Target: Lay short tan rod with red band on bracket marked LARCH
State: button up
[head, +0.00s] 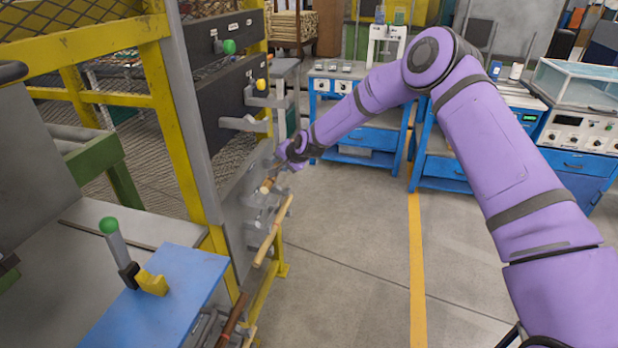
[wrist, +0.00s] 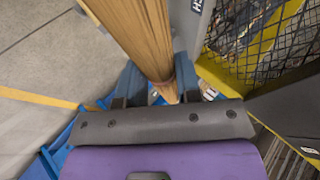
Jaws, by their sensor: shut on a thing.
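My gripper (head: 284,160) is at the rack's grey panel in the head view, small and partly hidden by its own wrist. In the wrist view my gripper (wrist: 158,82) has its two fingers on either side of a tan wooden rod (wrist: 140,35) and is shut on it. A thin reddish ring shows on the rod near the fingers. The rod's far end runs out of the picture. In the head view a short tan rod (head: 267,185) shows just below my gripper, close to grey brackets (head: 252,222). A white label (wrist: 196,5) in the wrist view is cut off; an H is readable.
A longer tan rod (head: 273,232) and a dark brown rod (head: 232,318) lie lower on the rack. Empty grey brackets (head: 240,123) stick out above. A yellow post (head: 185,130) stands left. Open floor (head: 345,260) lies to the right.

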jog(key=w+a+r, duration=0.2)
jog(key=a, duration=0.2)
notch_tip(320, 180, down, 9)
jog(key=shift+s+d+m, duration=0.15)
jog(key=shift+d+m, duration=0.05)
jog(key=shift+m, duration=0.1)
dwell(0.6)
jog(key=o, duration=1.8)
jog(key=v, duration=1)
jog(key=shift+s+d+r, duration=0.1)
jog(key=shift+s+r, duration=0.1)
jog(key=shift+s, duration=0.15)
